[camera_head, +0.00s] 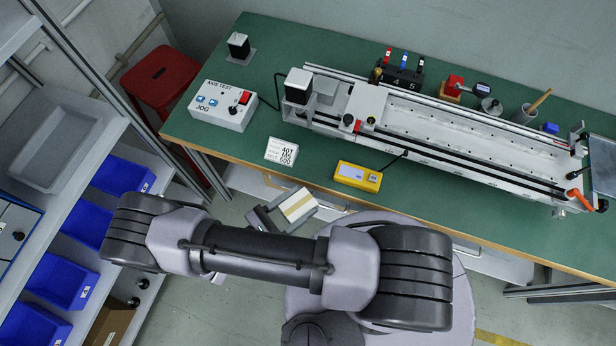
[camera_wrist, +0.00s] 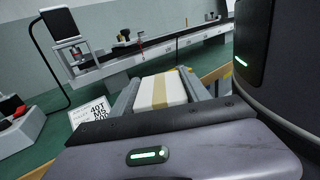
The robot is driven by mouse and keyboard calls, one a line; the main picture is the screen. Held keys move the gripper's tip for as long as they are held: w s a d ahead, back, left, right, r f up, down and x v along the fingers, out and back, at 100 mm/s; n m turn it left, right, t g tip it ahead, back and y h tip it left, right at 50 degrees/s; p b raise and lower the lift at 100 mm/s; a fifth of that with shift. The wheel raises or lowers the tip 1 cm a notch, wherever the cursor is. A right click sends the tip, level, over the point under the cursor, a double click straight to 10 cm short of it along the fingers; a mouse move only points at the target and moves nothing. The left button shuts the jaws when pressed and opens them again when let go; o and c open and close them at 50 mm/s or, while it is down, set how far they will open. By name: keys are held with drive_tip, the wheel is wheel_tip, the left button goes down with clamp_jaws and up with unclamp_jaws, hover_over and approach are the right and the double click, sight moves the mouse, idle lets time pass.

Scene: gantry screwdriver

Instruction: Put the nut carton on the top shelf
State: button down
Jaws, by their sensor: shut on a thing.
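The nut carton, a small white box with a tan tape stripe (camera_head: 299,206), is in my gripper (camera_head: 285,212), beyond my arm and in front of the bench edge. In the wrist view the carton (camera_wrist: 154,91) sits between the two grey fingers (camera_wrist: 162,88), which are closed on its sides. The shelving unit stands at the left of the head view. Its top shelf (camera_head: 14,27) shows only in part at the upper left corner, with the rest out of frame. My gripper is well to the right of the shelves.
A lower shelf holds a grey tray (camera_head: 62,146); several blue bins (camera_head: 123,176) stand below. The green bench (camera_head: 262,45) carries a linear gantry (camera_head: 440,130), a jog box (camera_head: 222,106), a white label card (camera_head: 282,151) and a yellow meter (camera_head: 358,176). A red stool (camera_head: 160,78) stands behind.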

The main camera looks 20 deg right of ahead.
drive_tip(key=shift+s+a+r, duration=0.1)
drive_tip(key=shift+s+a, duration=0.3)
drive_tip(key=shift+s, duration=0.2)
drive_tip(key=w+d, duration=0.3)
drive_tip(key=w, duration=0.1)
drive_tip(key=w+d+f+b, duration=0.1)
drive_tip(key=w+d, duration=0.1)
drive_tip(key=w, duration=0.2)
drive_tip(key=w+d+b, duration=0.1)
drive_tip(key=w+d, duration=0.2)
drive_tip(key=shift+w+d+f, duration=0.25)
drive_tip(key=shift+w+d, duration=0.1)
drive_tip(key=shift+w, duration=0.05)
drive_tip(key=shift+w+d+f+b, duration=0.2)
drive_tip(key=shift+f+b, duration=0.25)
drive_tip(key=shift+f, duration=0.15)
drive_tip(key=shift+w+d+f+b, duration=0.1)
drive_tip(key=shift+w+f+b, duration=0.1)
drive_tip(key=shift+f+b, duration=0.35)
drive_tip(key=shift+w+d+f+b, duration=0.2)
drive_tip(key=shift+f+b, duration=0.2)
drive_tip(key=shift+f, duration=0.25)
drive_tip(key=c, duration=0.5)
unclamp_jaws()
drive_tip(key=shift+a, duration=0.1)
drive_tip(key=shift+r+p, duration=0.1)
drive_tip(key=shift+p, duration=0.2)
